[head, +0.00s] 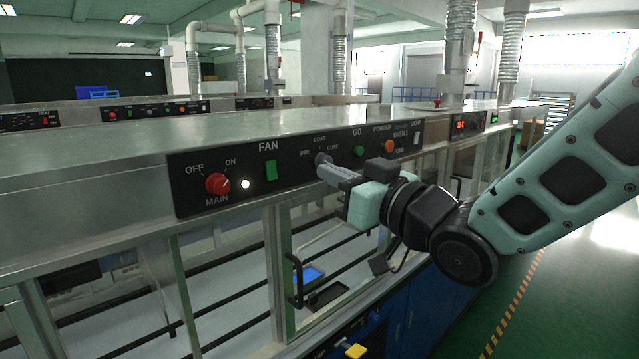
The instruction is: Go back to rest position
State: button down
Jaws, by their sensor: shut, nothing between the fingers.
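My gripper (322,172) is shut and empty. It is in front of the black control panel (312,150), with its fingertips at or very near the grey selector knob (321,158) marked PRE, COAT and CURE. I cannot tell whether they touch it. My arm reaches in from the right. On the panel, the red MAIN knob (217,184) points toward ON, and a white lamp (245,184) beside it is lit. The green FAN switch (271,170) is right of the lamp. The green GO button (359,151) and an orange button (390,146) are further right.
Below the panel are glass doors with a black handle (296,281). A blue-lit item (308,274) and a dark tray (328,295) lie inside. A yellow knob (355,351) sticks out low in front. Green floor (560,290) is open at the right.

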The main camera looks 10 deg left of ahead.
jog(key=shift+s+d, duration=0.25)
jog(key=s+d+f+m+g+h+b, duration=0.1)
jog(key=s+d+f+m+g+h, duration=0.15)
jog(key=f+h, duration=0.45)
jog(key=s+d+f+g+h, duration=0.2)
jog(key=s+d+f+g, duration=0.1)
jog(key=s, duration=0.4)
jog(key=s+d+f+g+h+b, duration=0.1)
jog(key=s+d+f+g+h, duration=0.1)
jog(key=s+d+f, duration=0.4)
jog(key=s+d+f+g+h+b, duration=0.1)
jog(key=s+d+f+g+h, duration=0.2)
jog(key=s+d+f+g, duration=0.2)
jog(key=s+f, duration=0.2)
jog(key=s, duration=0.2)
jog(key=shift+s+d, duration=0.25)
jog(key=shift+s, duration=0.05)
